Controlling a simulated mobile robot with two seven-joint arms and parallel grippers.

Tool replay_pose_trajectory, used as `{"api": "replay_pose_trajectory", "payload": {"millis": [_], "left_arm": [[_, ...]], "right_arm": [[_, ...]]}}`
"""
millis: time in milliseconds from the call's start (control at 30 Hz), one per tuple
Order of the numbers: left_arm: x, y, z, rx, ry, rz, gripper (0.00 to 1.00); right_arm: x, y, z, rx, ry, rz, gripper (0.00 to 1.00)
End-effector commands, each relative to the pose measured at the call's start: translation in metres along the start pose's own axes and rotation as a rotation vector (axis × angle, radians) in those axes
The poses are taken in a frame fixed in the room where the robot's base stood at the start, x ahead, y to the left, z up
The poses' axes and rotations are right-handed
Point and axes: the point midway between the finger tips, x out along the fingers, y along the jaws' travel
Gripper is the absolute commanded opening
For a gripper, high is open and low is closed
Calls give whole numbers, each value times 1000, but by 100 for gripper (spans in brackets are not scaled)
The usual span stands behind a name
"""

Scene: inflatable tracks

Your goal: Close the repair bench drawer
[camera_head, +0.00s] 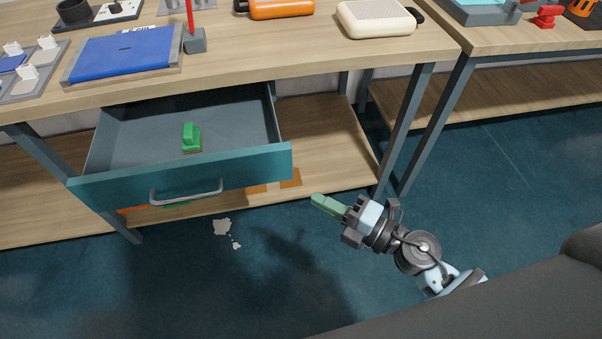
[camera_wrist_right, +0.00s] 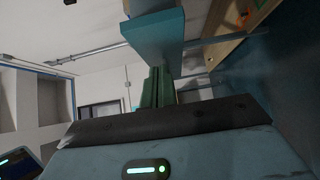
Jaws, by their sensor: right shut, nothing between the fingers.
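The repair bench drawer (camera_head: 250,169) is pulled open under the wooden bench (camera_head: 240,62). It has a teal front and a grey bar handle (camera_head: 187,192). A green tool (camera_head: 191,138) lies inside it. My right gripper (camera_head: 318,201) has green fingers, is shut and empty, and is to the right of the drawer front's right end, apart from it in the picture. In the right wrist view, the gripper's fingers (camera_wrist_right: 158,88) point toward a teal panel (camera_wrist_right: 153,40), which looks like the drawer front; I cannot tell whether they touch. My left gripper is not in view.
A blue pad (camera_head: 125,53), an orange case (camera_head: 282,7) and a cream case (camera_head: 376,18) are on the bench top. A bench leg (camera_head: 405,125) stands right of the drawer. Pale scraps (camera_head: 222,228) lie on the floor. The floor before the drawer is otherwise clear.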

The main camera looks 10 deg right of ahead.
Motion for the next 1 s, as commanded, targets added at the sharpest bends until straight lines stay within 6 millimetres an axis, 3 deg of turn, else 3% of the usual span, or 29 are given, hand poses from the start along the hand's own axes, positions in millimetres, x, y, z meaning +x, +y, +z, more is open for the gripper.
{"api": "replay_pose_trajectory", "payload": {"millis": [267,400,600,1000], "left_arm": [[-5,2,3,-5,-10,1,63],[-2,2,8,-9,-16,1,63],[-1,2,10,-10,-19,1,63],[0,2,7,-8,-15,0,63]], "right_arm": [[53,1,1,1,-1,3,0],[65,-1,17,1,-2,1,0],[74,-1,27,0,-1,0,0],[76,0,28,1,-1,0,0]]}}
